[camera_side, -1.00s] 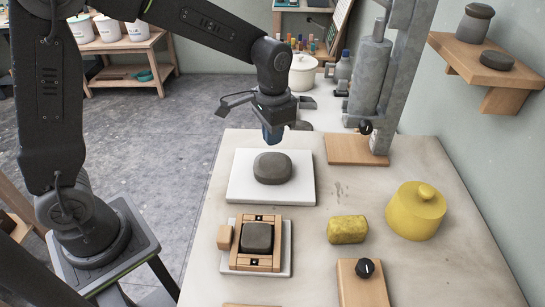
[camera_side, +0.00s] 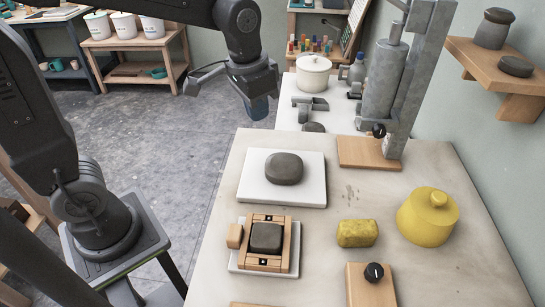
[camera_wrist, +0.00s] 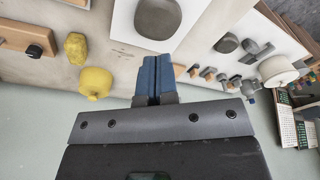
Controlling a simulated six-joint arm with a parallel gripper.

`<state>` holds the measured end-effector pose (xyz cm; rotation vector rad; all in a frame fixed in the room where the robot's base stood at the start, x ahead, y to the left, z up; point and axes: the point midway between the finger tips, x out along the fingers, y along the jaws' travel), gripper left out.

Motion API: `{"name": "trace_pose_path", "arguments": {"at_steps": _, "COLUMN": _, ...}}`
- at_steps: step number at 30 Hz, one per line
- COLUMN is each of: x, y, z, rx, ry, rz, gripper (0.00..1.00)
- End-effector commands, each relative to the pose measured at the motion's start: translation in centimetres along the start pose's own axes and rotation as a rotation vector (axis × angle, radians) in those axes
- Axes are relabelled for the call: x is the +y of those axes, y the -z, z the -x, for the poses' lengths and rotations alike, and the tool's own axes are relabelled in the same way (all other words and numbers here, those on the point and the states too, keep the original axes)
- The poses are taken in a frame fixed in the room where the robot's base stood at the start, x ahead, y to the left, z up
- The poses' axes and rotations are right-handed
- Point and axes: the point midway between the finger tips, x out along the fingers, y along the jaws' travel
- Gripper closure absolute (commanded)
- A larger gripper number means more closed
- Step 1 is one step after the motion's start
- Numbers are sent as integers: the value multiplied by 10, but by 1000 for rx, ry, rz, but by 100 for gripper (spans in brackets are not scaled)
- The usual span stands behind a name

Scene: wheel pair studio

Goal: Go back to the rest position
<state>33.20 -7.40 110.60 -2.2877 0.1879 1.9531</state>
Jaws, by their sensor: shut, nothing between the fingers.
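My gripper (camera_side: 257,108) hangs in the air past the far left edge of the table, clear of everything on it. Its blue fingers are together and empty; they also show in the wrist view (camera_wrist: 157,80). A dark grey rounded clay piece (camera_side: 284,169) lies on a white square board (camera_side: 255,192) on the table. It also shows in the wrist view (camera_wrist: 227,43). A second dark clay piece (camera_side: 266,238) sits inside a wooden frame (camera_side: 262,263) on a smaller white board, nearer the camera.
A yellow sponge (camera_side: 357,233) and a yellow lidded pot (camera_side: 428,217) stand on the table's right. A grey metal press (camera_side: 383,90) on a wooden base rises at the back. A wooden shelf (camera_side: 505,65) is on the right wall. Open floor lies left of the table.

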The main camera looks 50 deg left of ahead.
Motion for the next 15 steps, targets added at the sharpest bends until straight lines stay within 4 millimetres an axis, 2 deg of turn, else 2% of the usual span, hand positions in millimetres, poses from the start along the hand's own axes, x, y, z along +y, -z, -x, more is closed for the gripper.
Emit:
{"name": "trace_pose_path", "arguments": {"at_steps": 1, "x": -2, "y": -17, "z": 13, "rx": 44, "ry": 6, "rz": 21, "gripper": 100}}
{"name": "trace_pose_path", "arguments": {"at_steps": 6, "x": -4, "y": -66, "z": 34, "rx": 170, "ry": 23, "rz": 89, "gripper": 100}}
{"name": "trace_pose_path", "arguments": {"at_steps": 12, "x": -3, "y": -109, "z": 39, "rx": 284, "ry": 36, "rz": 150, "gripper": 100}}
{"name": "trace_pose_path", "arguments": {"at_steps": 15, "x": -3, "y": -121, "z": 38, "rx": 317, "ry": 40, "rz": 165, "gripper": 100}}
